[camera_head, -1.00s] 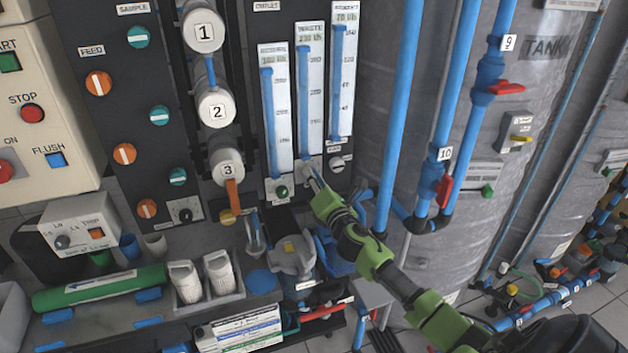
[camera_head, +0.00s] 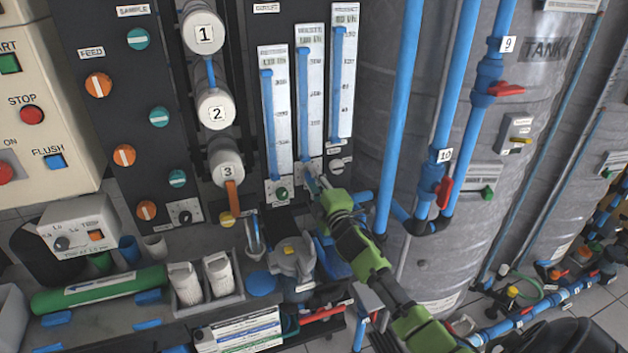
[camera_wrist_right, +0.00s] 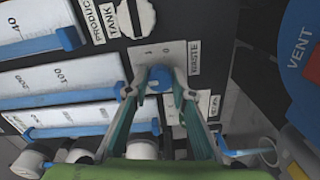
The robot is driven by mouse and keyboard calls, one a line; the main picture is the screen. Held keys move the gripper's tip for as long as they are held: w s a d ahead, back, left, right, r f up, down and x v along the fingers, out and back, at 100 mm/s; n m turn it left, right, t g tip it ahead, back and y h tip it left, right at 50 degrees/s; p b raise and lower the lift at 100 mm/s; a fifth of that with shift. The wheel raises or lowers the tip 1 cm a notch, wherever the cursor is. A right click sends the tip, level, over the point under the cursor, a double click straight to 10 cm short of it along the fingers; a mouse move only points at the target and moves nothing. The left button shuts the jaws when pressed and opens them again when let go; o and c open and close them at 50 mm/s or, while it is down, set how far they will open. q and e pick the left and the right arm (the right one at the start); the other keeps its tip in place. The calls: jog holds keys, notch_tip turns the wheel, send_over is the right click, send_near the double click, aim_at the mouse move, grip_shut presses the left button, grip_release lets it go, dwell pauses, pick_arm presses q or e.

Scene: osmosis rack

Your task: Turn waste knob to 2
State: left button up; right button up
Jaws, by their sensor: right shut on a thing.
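The waste knob (camera_wrist_right: 158,79) is small and blue. In the right wrist view it sits on a pale plate (camera_wrist_right: 171,54) that carries a "WASTE" label and printed numbers. My right gripper (camera_wrist_right: 160,76) is shut on the knob, with one finger on each side. In the head view my right gripper (camera_head: 318,182) reaches the panel just below the middle gauge (camera_head: 310,100), and its fingers largely hide the knob. The exact number the knob points to cannot be read. My left gripper is not in view.
A green knob (camera_head: 281,193) is left of the gripper and a pale product knob (camera_head: 337,166) is close on its right. Blue vertical pipes (camera_head: 400,110) stand just right of my arm. A grey pump (camera_head: 292,258) and a blue VENT disc (camera_wrist_right: 302,60) are nearby.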

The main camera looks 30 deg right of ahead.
jog(key=shift+f+m, duration=0.1)
jog(key=shift+m, duration=2)
jog(key=o, duration=1.1)
jog(key=v, duration=1.2)
